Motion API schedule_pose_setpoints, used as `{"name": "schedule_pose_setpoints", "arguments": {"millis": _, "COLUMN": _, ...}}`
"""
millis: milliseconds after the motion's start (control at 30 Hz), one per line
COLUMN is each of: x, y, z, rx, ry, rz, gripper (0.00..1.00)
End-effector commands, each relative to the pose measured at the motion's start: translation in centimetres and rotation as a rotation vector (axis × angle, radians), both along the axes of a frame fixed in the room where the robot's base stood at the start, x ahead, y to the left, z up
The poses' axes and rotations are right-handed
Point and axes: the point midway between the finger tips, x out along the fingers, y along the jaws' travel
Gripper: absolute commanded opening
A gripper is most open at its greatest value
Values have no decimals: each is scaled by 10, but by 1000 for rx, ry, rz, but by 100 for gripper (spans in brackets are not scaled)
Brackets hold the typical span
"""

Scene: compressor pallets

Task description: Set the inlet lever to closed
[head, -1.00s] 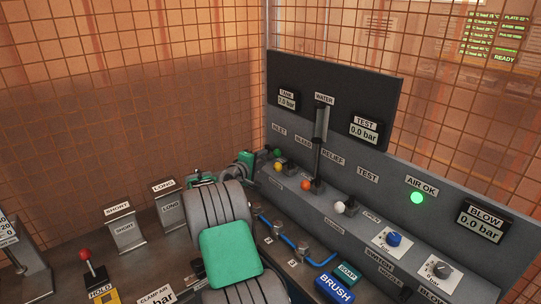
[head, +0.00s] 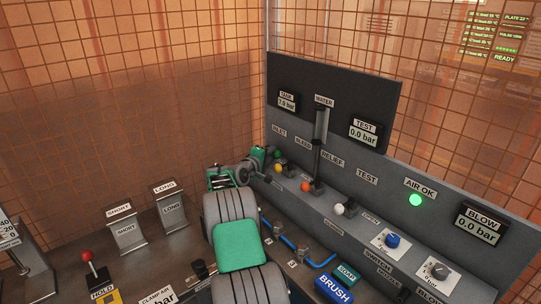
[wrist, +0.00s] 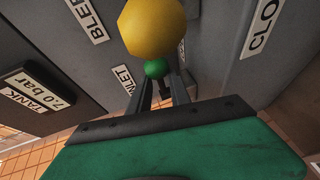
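The inlet lever's green knob (head: 277,154) is at the far left of the sloped control panel, below the INLET label (head: 279,131). In the wrist view the green knob (wrist: 156,69) sits at the ends of my gripper's fingers, partly behind a larger-looking yellow knob (wrist: 152,25). My gripper (head: 269,153) is right beside the green knob in the head view. In the wrist view the fingers of my gripper (wrist: 161,84) stand apart, with the knob around their gap. I cannot tell whether they touch it. A label starting "CLO" (wrist: 262,25) shows at the right.
The yellow (head: 281,167), orange (head: 305,185) and white (head: 340,208) knobs follow along the panel. The upright water tube (head: 320,125) stands behind them. The tank display (head: 287,102) reads 7.0 bar. Wire mesh (head: 130,90) closes off the back.

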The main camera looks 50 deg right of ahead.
Motion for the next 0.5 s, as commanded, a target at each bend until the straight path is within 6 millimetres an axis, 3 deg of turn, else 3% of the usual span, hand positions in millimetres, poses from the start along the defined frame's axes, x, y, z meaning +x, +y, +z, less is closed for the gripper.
{"name": "schedule_pose_setpoints", "arguments": {"millis": 133, "x": -1, "y": 0, "z": 0, "rx": 1, "ry": 2, "rz": -2, "gripper": 0}}
{"name": "schedule_pose_setpoints", "arguments": {"millis": 500, "x": -6, "y": -3, "z": -2, "rx": 2, "ry": 5, "rz": -12, "gripper": 0}}
